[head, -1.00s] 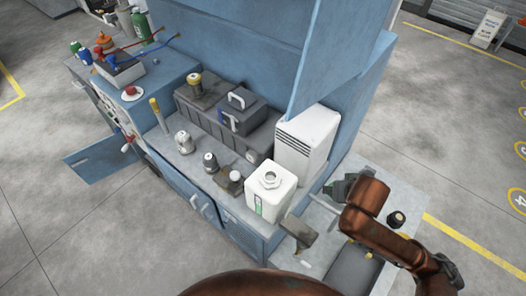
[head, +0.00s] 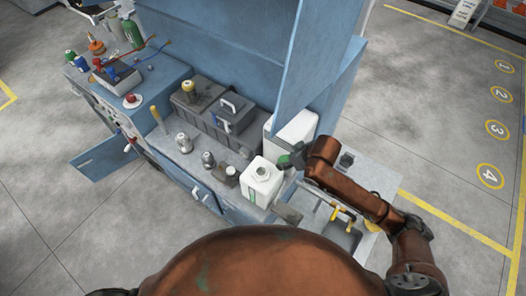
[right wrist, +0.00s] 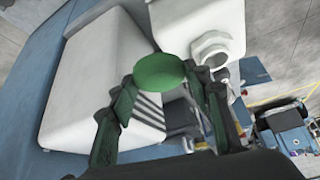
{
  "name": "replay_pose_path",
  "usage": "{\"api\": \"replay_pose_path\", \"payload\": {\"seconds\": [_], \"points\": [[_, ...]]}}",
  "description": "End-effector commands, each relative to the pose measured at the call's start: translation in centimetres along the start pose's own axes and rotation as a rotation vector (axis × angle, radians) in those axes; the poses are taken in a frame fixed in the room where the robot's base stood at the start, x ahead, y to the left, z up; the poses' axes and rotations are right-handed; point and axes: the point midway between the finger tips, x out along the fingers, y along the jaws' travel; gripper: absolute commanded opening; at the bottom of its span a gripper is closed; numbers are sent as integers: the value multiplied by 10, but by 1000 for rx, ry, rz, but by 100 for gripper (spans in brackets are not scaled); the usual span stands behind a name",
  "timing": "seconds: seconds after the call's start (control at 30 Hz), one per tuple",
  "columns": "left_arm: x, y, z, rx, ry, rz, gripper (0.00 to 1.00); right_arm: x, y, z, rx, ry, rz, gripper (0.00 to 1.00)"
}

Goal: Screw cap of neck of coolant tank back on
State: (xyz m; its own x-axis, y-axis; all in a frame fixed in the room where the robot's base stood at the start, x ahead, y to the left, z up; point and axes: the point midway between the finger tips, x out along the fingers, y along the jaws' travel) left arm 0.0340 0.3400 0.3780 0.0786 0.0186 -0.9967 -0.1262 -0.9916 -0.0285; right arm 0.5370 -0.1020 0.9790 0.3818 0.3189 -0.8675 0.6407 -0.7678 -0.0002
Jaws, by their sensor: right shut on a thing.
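The coolant tank (head: 262,190) is a white jug with a green label, standing upright at the right end of the blue bench. Its neck (head: 262,171) is uncovered; the open white neck also shows in the right wrist view (right wrist: 211,50). My right gripper (head: 290,158) is just right of and behind the tank neck. It is shut on a round green cap (right wrist: 160,72), held between its fingertips and apart from the neck. The cap also shows small in the head view (head: 284,161). My left gripper is not in view.
A white louvred box (right wrist: 100,75) stands close behind the tank, beside the right gripper. Several small bottles and cans (head: 208,159) stand left of the tank. A lower bench with yellow-handled tools (head: 340,212) lies to the right.

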Motion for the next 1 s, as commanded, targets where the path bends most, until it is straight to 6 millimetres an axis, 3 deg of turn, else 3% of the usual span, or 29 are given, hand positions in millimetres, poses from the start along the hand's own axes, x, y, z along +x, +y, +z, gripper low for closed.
{"api": "replay_pose_path", "payload": {"seconds": [0.03, 0.2, 0.6, 0.8, 1.0], "points": [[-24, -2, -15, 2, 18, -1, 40, -11, -5, -12, -35, -1, -21, 18], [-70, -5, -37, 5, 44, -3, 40, -13, -24, -31, -173, -1, -101, 18], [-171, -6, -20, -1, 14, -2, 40, -17, -67, -62, -458, -1, -264, 18], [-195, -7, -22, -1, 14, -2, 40, -15, -78, -66, -534, 1, -305, 18], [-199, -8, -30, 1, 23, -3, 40, -12, -82, -65, -556, 1, -318, 18]]}}
